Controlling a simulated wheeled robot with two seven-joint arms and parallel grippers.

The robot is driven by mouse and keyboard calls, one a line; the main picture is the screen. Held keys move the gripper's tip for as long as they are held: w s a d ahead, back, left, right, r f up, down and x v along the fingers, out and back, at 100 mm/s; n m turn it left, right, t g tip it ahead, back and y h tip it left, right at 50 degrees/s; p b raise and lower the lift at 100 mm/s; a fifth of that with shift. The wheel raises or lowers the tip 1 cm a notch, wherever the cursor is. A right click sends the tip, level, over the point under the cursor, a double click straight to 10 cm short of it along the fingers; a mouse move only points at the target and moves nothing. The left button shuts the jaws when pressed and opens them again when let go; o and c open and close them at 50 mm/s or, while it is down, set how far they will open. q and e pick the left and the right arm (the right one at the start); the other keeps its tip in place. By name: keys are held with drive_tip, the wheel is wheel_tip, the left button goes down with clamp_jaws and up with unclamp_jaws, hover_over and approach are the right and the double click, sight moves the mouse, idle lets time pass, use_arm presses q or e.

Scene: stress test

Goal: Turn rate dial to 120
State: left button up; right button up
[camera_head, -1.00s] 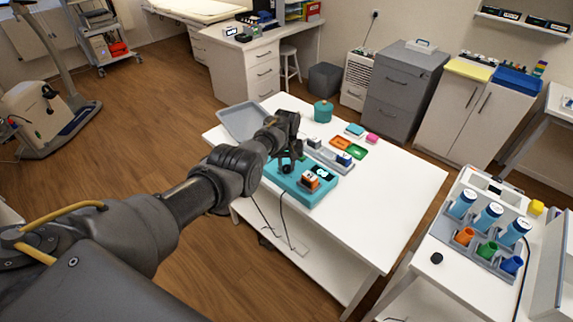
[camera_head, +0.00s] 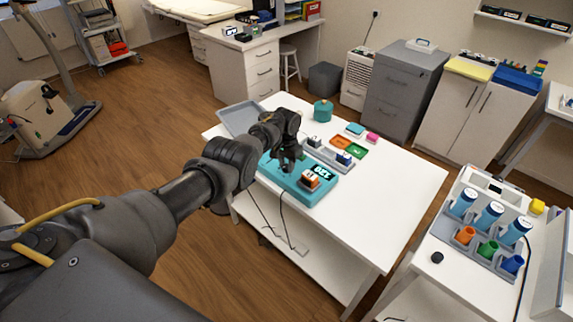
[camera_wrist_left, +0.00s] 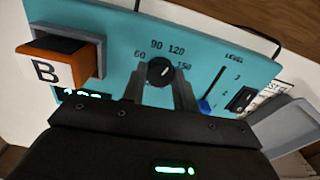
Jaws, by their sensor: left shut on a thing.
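The teal device (camera_head: 292,187) sits at the front edge of the white table. The wrist view shows its black rate dial (camera_wrist_left: 160,72) with 60, 90, 120 and 150 printed around it. The dial's white mark points up and right, toward the 120 to 150 side; I cannot tell the exact number. My left gripper (camera_head: 288,166) is over the device. In the wrist view its two fingers (camera_wrist_left: 159,88) are on either side of the dial, shut on it. My right gripper is not in view.
An orange block marked B (camera_wrist_left: 55,65) stands on the device at one end, and a blue level slider (camera_wrist_left: 205,105) is at the other. A grey tray (camera_head: 240,119) lies beyond the device. A teal pot (camera_head: 323,111) and small coloured items stand farther back. The right part of the table is clear.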

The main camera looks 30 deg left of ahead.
sight(287, 166)
use_arm(q)
drive_tip(key=shift+m, duration=0.3)
drive_tip(key=o, duration=1)
drive_tip(key=shift+r, duration=0.35)
wheel_tip(287, 166, up, 4)
drive_tip(key=shift+r+p, duration=0.25)
drive_tip(key=shift+p, duration=1)
drive_tip(key=shift+r, duration=2.75)
